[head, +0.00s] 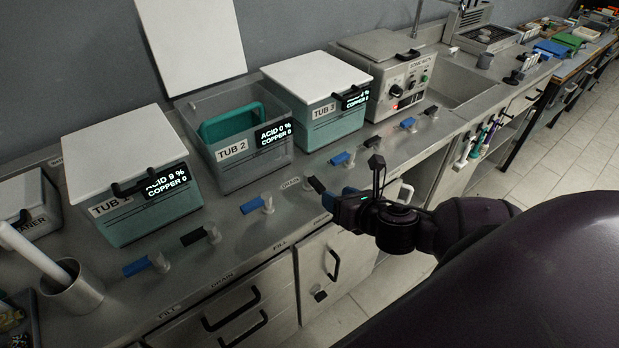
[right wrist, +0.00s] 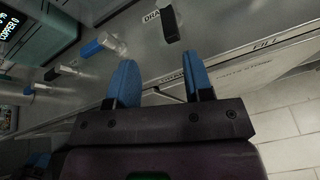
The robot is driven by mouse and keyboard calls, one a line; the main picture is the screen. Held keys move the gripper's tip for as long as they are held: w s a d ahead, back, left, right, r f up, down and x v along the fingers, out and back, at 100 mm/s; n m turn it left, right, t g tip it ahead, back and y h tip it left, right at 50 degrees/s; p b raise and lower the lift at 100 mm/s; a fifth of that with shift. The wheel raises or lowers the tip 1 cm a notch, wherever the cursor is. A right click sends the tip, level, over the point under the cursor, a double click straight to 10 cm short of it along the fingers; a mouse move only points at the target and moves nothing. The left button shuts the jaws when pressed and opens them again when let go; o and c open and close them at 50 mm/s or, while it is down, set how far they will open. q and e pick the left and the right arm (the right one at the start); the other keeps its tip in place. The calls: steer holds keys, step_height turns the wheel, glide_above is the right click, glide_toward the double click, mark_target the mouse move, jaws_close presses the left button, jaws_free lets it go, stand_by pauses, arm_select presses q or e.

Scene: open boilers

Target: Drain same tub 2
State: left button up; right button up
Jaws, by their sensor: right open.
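Tub 2 (head: 235,150) is an open grey see-through tub with a teal thing inside; its display reads acid 0 %, copper 0. In front stand a blue-handled valve (head: 253,204) and a black-handled valve (head: 317,185). My right gripper (head: 336,196) is open and empty beside the black handle at the counter's front edge. In the right wrist view, a black handle (right wrist: 171,25) by a partly hidden drain label lies beyond the open fingers (right wrist: 161,72), apart from them. A blue handle (right wrist: 92,47) is to the left. My left gripper is not in view.
Closed tub 1 (head: 126,175) and tub 3 (head: 315,95) flank tub 2. A white panel (head: 190,40) leans on the wall behind. More blue and black valves line the counter edge, including a black one (head: 195,236) and a blue one (head: 340,158). Cabinets (head: 330,262) are below.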

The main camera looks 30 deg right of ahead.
mark_target(315, 181)
steer(key=w+f+n, duration=0.1)
steer(key=w, duration=0.2)
steer(key=w+f+n, duration=0.1)
steer(key=w, duration=0.2)
steer(key=w+f, duration=0.2)
steer(key=w, duration=0.2)
steer(key=shift+d+n, duration=0.35)
steer(key=shift+n, duration=0.05)
steer(key=shift+s, duration=0.1)
jaws_close()
